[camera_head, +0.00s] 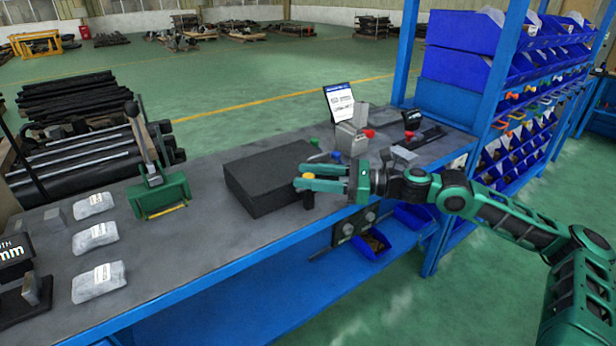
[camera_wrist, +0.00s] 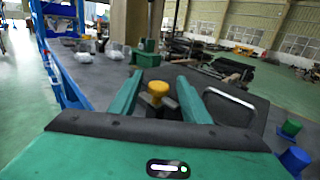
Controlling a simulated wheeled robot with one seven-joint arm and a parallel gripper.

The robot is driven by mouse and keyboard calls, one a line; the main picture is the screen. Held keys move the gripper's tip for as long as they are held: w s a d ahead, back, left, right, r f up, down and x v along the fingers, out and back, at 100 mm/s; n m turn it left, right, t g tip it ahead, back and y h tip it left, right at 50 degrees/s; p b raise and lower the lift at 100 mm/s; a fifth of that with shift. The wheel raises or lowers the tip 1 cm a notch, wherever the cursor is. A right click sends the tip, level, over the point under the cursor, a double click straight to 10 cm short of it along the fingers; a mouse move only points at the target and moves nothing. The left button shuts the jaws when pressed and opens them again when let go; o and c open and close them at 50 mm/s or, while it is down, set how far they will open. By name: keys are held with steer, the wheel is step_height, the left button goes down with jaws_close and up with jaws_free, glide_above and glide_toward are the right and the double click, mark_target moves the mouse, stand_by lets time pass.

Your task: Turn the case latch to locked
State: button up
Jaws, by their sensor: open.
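The black case (camera_head: 262,172) lies on the grey bench. In the wrist view its dark side (camera_wrist: 243,108) shows, with a metal handle (camera_wrist: 232,102). A yellow-topped knob (camera_wrist: 158,89) on a dark, short base stands out from the case; I take it for the latch. In the head view the knob's yellow top (camera_head: 308,176) shows by my fingers. My gripper (camera_head: 303,177) is open at the case's right front. In the wrist view its two green fingers (camera_wrist: 158,80) lie on either side of the knob, with gaps. Whether the latch is locked cannot be told.
A green press (camera_head: 158,190) and several grey packets (camera_head: 95,236) stand left on the bench. Red, green and blue knobbed items (camera_head: 336,155), a tablet sign (camera_head: 340,101) and a grey block are behind my gripper. Blue bin shelves (camera_head: 500,80) rise at right.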

steer(key=shift+a, duration=0.1)
steer(key=c, duration=1)
steer(key=shift+c, duration=0.2)
steer(key=shift+m+t, duration=0.4)
steer(key=shift+t, duration=0.2)
steer(key=m+t+h, duration=0.2)
steer(key=t, duration=0.1)
steer(key=m+t+h, duration=0.1)
steer(key=m+t, duration=0.2)
steer(key=t, duration=0.1)
steer(key=shift+r+h, duration=0.1)
steer(key=shift+h, duration=0.3)
steer(key=shift+w+m+t+h, duration=0.1)
steer(key=shift+m+t+h, duration=0.7)
steer(key=shift+t+h, duration=0.1)
steer(key=shift+w+m+t+h, duration=0.15)
steer(key=shift+m+t+h, duration=1.15)
steer(key=shift+m+h, duration=0.45)
steer(key=shift+m+t+h, duration=0.4)
steer(key=shift+m+h, duration=0.3)
steer(key=shift+h, duration=0.6)
steer(key=shift+m+t+h, duration=0.4)
steer(key=shift+m+h, duration=0.25)
steer(key=shift+h, duration=0.6)
